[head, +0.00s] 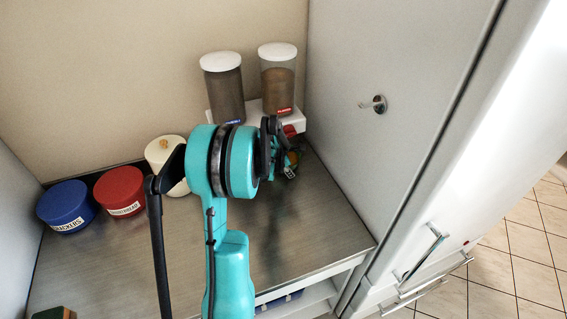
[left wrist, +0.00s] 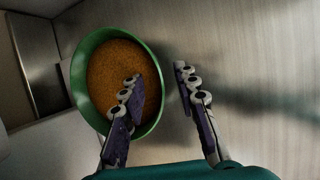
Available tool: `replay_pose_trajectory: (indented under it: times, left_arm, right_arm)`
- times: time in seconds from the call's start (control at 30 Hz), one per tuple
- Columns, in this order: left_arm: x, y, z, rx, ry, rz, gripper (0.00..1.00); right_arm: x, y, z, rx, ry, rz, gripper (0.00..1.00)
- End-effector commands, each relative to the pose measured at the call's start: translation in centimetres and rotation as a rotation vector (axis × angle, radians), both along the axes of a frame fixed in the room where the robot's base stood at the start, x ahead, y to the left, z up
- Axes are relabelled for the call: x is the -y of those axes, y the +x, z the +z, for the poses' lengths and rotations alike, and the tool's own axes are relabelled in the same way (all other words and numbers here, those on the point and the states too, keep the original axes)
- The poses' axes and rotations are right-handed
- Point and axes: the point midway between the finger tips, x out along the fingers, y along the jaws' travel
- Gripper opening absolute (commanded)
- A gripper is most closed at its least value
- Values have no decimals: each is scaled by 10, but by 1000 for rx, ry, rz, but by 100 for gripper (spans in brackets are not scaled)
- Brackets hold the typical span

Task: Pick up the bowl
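The bowl (left wrist: 88,101) is green and round, with an orange-brown, grainy-looking inside, in the left wrist view. My left gripper (left wrist: 158,76) is open at its right-hand rim. One finger shows over the bowl's inside and the other beyond the rim, with the rim between them in the picture. I cannot tell whether either finger touches it. In the head view my left gripper (head: 284,162) is over the back right of the counter and hides most of the bowl. A small orange patch beside the fingers may be part of it. My right gripper is not in view.
On the counter (head: 130,265) a blue tub (head: 66,208), a red tub (head: 121,192) and a cream tub (head: 160,160) stand along the back left. Two white-lidded jars (head: 224,90) (head: 278,82) stand on a white ledge (head: 256,108). A tall grey cabinet (head: 390,60) bounds the right.

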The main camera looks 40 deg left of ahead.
Motion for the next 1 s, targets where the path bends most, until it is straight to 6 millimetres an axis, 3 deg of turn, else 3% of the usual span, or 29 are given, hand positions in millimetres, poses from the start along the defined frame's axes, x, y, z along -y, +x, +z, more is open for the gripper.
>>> replay_pose_trajectory:
  times: [0.07,0.2,0.73,1.0]
  left_arm:
    - [0,0,1,0,0,0,30]
    - [0,0,1,0,0,-1,0]
    - [1,-5,6,1,1,0,0]
    - [2,-8,42,0,0,-1,0]
  right_arm:
    - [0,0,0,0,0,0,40]
    - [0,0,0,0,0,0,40]
    - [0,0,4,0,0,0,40]
    - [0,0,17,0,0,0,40]
